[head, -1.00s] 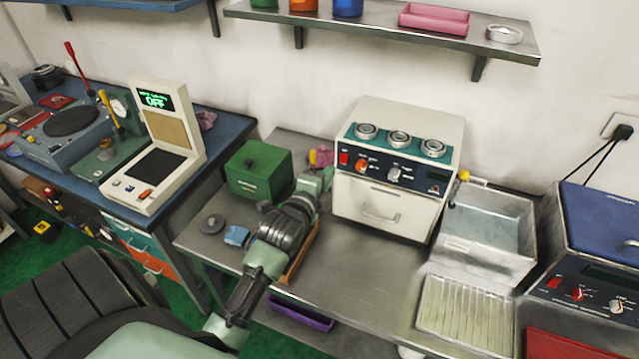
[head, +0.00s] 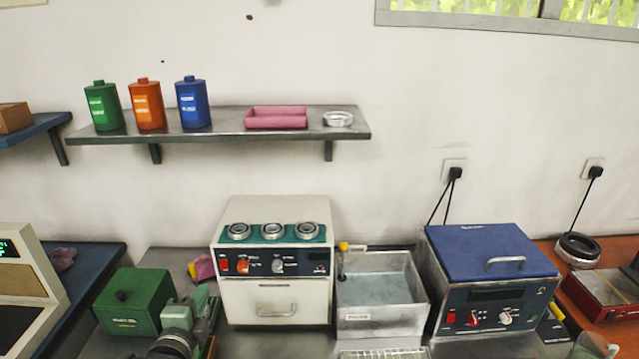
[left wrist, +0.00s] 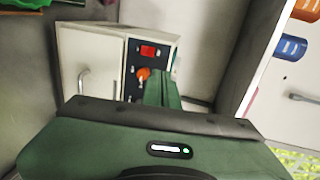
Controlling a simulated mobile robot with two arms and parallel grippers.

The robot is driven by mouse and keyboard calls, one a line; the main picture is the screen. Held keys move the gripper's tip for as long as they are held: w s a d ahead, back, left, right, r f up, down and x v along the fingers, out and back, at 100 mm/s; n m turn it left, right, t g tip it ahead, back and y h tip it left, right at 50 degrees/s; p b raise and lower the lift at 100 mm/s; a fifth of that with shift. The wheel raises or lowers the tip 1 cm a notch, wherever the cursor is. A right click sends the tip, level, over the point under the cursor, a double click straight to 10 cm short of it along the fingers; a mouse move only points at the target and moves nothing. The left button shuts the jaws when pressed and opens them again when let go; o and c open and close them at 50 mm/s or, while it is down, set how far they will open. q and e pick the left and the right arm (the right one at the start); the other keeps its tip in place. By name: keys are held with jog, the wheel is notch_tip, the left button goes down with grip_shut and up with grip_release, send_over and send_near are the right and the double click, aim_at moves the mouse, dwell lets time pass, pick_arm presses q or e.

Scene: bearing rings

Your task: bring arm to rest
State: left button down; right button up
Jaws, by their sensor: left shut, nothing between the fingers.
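My left arm comes in at the bottom left of the head view, with its dark wrist joint and pale green links low in the picture. My left gripper (head: 204,300) is beside the green box (head: 130,302), to the left of the white machine (head: 272,275) with a drawer. In the left wrist view its green finger (left wrist: 163,90) points toward the machine's front with the red switch and orange knob. The gripper is shut and holds nothing. My right gripper does not show.
Three bearing rings sit on the white machine's teal top. A water basin (head: 380,300) and a blue-lidded unit (head: 490,285) stand to its right. A wall shelf (head: 220,135) above holds three bottles, a pink tray (head: 276,118) and a ring (head: 338,118).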

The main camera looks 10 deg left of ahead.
pick_arm(q)
jog(key=s+d+f+n+g+h, duration=0.1)
jog(key=s+d+f+n+g, duration=0.35)
jog(key=s, duration=0.45)
jog(key=s+d+f+n+g+h, duration=0.2)
jog(key=s+d+f+n+g, duration=0.2)
jog(key=s+d+f, duration=0.3)
jog(key=s+d+f+n+g+h, duration=0.1)
jog(key=s+d+f+n+g, duration=0.35)
jog(key=s, duration=0.55)
notch_tip(320, 180, down, 29)
jog(key=s+b, duration=0.1)
jog(key=b, duration=0.3)
jog(key=s+a+f+g+b, duration=0.1)
jog(key=s+a+f+b, duration=0.2)
jog(key=s+f, duration=1.4)
notch_tip(320, 180, down, 3)
jog(key=shift+s+a, duration=0.15)
jog(key=shift+a, duration=0.3)
